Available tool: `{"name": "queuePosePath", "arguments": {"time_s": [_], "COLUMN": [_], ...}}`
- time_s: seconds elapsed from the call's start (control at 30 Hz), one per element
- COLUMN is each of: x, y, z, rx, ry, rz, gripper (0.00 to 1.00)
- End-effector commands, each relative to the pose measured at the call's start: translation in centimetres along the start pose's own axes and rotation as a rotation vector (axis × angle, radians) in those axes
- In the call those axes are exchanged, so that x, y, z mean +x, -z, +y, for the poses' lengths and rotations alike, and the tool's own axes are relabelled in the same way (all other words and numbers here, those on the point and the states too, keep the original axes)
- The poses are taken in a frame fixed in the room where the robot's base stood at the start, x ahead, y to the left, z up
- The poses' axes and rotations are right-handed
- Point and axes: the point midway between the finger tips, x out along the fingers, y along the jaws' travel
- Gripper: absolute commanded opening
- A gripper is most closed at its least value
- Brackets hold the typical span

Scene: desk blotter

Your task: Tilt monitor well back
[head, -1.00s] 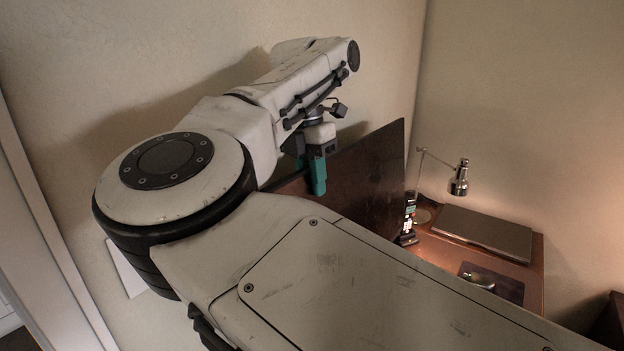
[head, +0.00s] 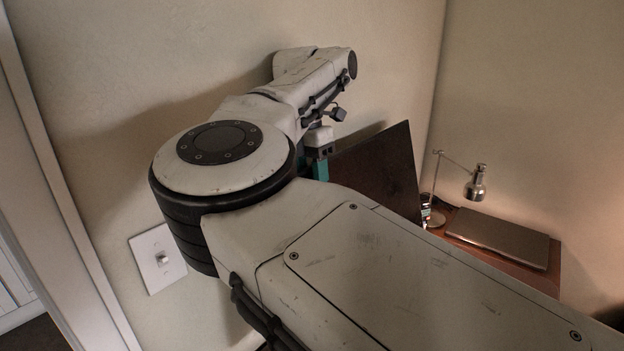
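The monitor (head: 375,171) is a dark, flat panel standing on the desk, partly hidden behind my arm. Its top edge and right side show, and it leans a little. My gripper (head: 320,172) has teal fingers pointing down at the left part of the monitor. The fingertips are hidden behind my arm, so I cannot tell whether they touch the monitor or how far apart they are. The monitor's stand and lower edge are hidden.
A silver desk lamp (head: 475,183) stands right of the monitor. A closed laptop (head: 497,240) lies on the brown desk (head: 551,278). A small phone-like object (head: 426,212) stands beside the monitor. A light switch (head: 158,259) is on the wall at left.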

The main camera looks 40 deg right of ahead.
Motion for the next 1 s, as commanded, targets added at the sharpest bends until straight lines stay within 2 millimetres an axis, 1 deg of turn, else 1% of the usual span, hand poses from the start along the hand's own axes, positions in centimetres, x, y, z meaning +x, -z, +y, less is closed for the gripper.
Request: {"name": "queuePosePath", "arguments": {"time_s": [0.17,0.27,0.37,0.73,0.77,1.0], "x": [-0.3,-1.3,-2.9,-8.5,-8.4,-9.9], "y": [0.0,-0.1,0.0,2.1,2.4,4.1], "z": [-0.1,-0.1,-0.3,-6.0,-6.6,-11.2], "rx": [0.001,0.001,-0.002,0.0,0.002,0.001], "ry": [0.001,-0.002,-0.005,-0.005,-0.004,-0.003], "rz": [0.001,0.0,-0.001,0.001,0.001,0.0], "gripper": [0.4,0.4,0.4,0.4,0.4,0.4]}}
